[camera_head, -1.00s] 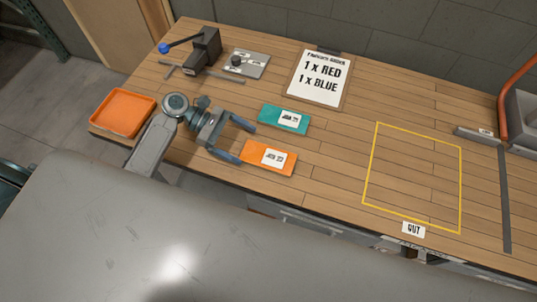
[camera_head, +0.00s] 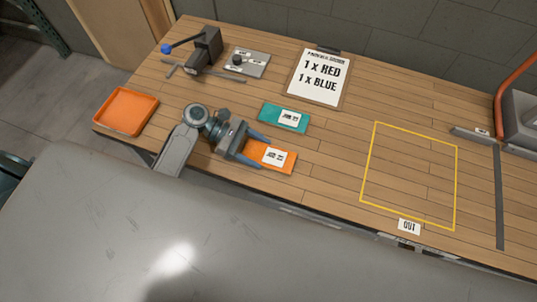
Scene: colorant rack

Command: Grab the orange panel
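The orange panel (camera_head: 284,162), a flat rectangle with a white label, lies on the wooden bench near its front edge. My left gripper (camera_head: 264,152) reaches it from the left. Its blue-grey fingers lie along the panel's far and near long edges, and the gap between them about matches the panel's width. It looks shut on the panel; the gripper partly hides the panel's left end. The panel appears still at bench level. My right gripper is not in view.
A teal panel (camera_head: 283,117) lies just behind the orange one. An orange tray (camera_head: 126,111) is at the left. A black tool (camera_head: 205,50) and an order board (camera_head: 318,77) stand at the back. The yellow-outlined area (camera_head: 409,174) is empty.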

